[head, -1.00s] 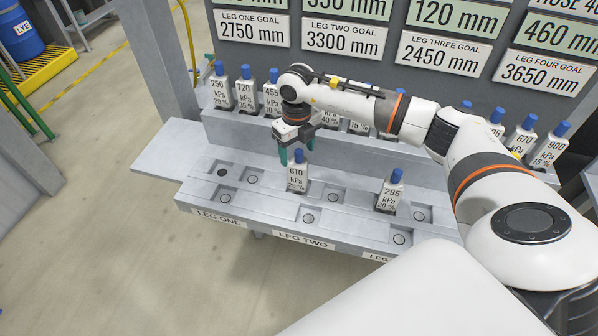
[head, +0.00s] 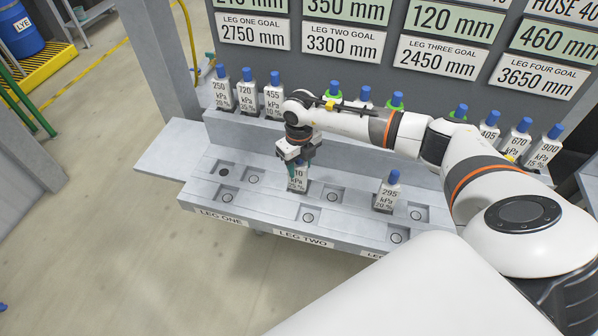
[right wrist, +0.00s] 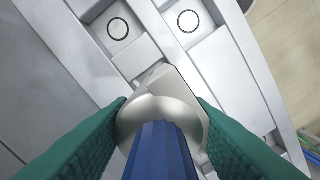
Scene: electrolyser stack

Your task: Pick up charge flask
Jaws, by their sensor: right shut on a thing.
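A charge flask labelled 610 kPa (head: 298,181) stands upright at the leg two part of the grey bench. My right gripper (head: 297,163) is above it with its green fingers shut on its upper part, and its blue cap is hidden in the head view. In the right wrist view the flask's blue cap (right wrist: 160,152) and silver shoulder (right wrist: 160,105) sit between the green finger pads. Another flask, labelled 295 kPa (head: 387,195), stands to the right on the bench. My left gripper is not in view.
The bench's lower step (head: 262,204) has several empty sockets with round marks. More flasks, such as the 720 kPa one (head: 248,97), stand on the upper ledge, some behind my right arm. A dark goal board (head: 400,20) rises behind.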

